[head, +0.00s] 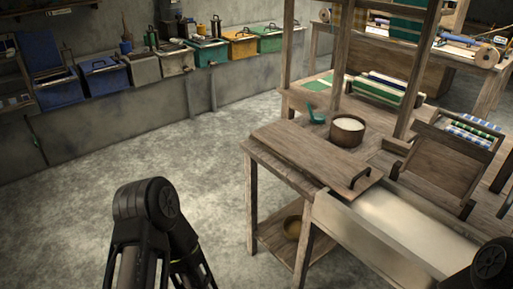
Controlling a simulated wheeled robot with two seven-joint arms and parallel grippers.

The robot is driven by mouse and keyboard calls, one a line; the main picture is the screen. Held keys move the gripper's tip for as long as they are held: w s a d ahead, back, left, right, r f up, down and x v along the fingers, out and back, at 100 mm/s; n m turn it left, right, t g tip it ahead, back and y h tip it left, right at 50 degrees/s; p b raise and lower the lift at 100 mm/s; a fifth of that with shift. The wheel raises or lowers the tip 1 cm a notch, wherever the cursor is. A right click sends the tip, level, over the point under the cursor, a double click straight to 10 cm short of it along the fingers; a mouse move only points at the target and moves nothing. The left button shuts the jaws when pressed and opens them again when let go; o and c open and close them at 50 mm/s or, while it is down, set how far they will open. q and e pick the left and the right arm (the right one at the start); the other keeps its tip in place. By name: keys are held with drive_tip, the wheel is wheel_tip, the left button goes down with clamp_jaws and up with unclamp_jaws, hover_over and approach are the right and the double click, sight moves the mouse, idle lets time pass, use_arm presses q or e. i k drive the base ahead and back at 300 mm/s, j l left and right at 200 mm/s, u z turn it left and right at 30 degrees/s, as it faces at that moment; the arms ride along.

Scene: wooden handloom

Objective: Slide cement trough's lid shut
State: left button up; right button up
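The trough (365,237) is at the lower right, with a pale grey front wall and a smooth whitish inside. Its right part is open. The wooden lid (300,150), a flat plank panel, lies to the left of the opening. A dark bar handle (361,178) stands at the lid's right end. My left arm shows at the lower left as a black joint and links, apart from the lid. A black joint of my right arm shows at the lower right corner, over the trough's near right end. Neither gripper's fingers are in view.
A round pot (347,131) with pale contents stands just behind the lid. A teal item (314,114) is beside it. Loom posts rise behind, and a slanted wooden frame (444,165) stands behind the trough. Lidded coloured bins (103,79) line the back wall. Floor is clear at left.

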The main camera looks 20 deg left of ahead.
sight(351, 176)
drive_tip(key=i+j+u, duration=0.15)
drive_tip(key=u, duration=0.6)
drive_tip(key=i+u, duration=0.25)
drive_tip(key=i, duration=0.5)
drive_tip(key=i+u, duration=0.25)
drive_tip(key=i, duration=0.55)
